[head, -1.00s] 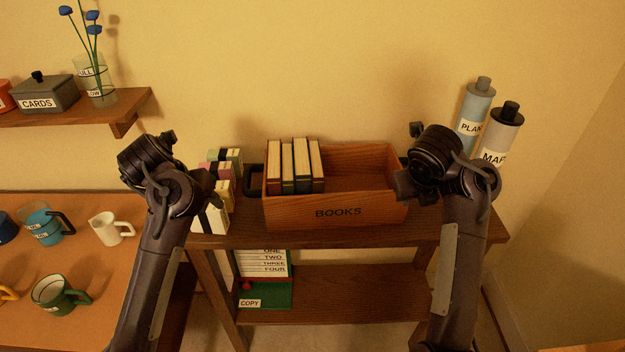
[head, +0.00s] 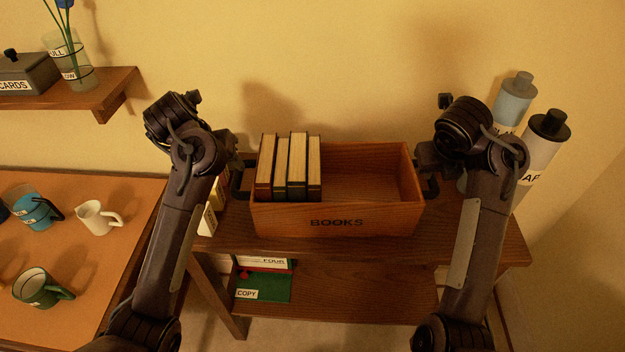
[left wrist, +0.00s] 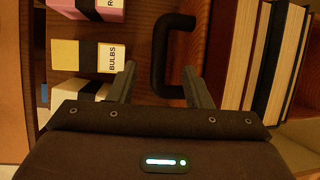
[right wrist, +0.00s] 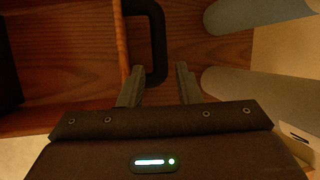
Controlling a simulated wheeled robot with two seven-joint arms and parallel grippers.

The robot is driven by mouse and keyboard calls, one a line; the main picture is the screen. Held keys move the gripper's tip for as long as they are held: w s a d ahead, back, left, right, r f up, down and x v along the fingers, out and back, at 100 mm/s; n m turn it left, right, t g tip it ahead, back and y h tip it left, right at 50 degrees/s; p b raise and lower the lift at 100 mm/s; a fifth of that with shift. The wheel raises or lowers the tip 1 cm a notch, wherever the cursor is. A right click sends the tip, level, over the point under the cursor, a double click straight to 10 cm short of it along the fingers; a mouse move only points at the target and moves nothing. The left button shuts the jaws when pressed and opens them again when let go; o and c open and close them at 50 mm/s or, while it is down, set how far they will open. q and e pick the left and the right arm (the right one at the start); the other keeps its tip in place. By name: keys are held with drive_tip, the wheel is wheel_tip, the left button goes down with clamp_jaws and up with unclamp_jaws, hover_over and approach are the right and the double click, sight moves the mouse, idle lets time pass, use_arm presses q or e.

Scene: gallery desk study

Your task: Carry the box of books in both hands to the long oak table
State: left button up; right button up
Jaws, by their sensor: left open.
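The wooden box of books (head: 335,221), marked BOOKS, stands level on a dark wooden side table (head: 480,240), with several upright books (head: 288,168) at its left end. A dark handle sticks out at each end. My left gripper (head: 236,162) is open at the left handle (left wrist: 158,55); in the left wrist view the handle lies at and just beyond the fingertips. My right gripper (head: 428,166) is open at the right handle (right wrist: 157,50), which lies between and beyond its fingertips in the right wrist view. Contact with either handle cannot be told.
Capped tubes (head: 538,150) stand at the right behind my right arm. Small boxes, one marked BULBS (left wrist: 110,58), stand left of the box. A lower shelf (head: 350,290) holds a green COPY item (head: 263,287). A table with mugs (head: 42,288) and a wall shelf (head: 110,85) are at left.

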sight(236, 175)
drive_tip(key=shift+s+r, duration=0.1)
drive_tip(key=shift+s, duration=0.05)
use_arm(q)
drive_tip(key=x, duration=0.6)
drive_tip(key=shift+w+d+f, duration=0.1)
drive_tip(key=shift+d+f, duration=0.05)
drive_tip(key=shift+f, duration=0.1)
use_arm(e)
drive_tip(key=x, duration=0.7)
use_arm(q)
drive_tip(key=shift+w+f, duration=0.2)
drive_tip(key=shift+f, duration=0.3)
use_arm(e)
drive_tip(key=shift+w+f, duration=0.25)
drive_tip(key=shift+f, duration=0.25)
use_arm(q)
drive_tip(key=c, duration=0.6)
use_arm(e)
drive_tip(key=c, duration=0.6)
use_arm(q)
clamp_jaws()
use_arm(e)
clamp_jaws()
drive_tip(key=shift+r, duration=0.1)
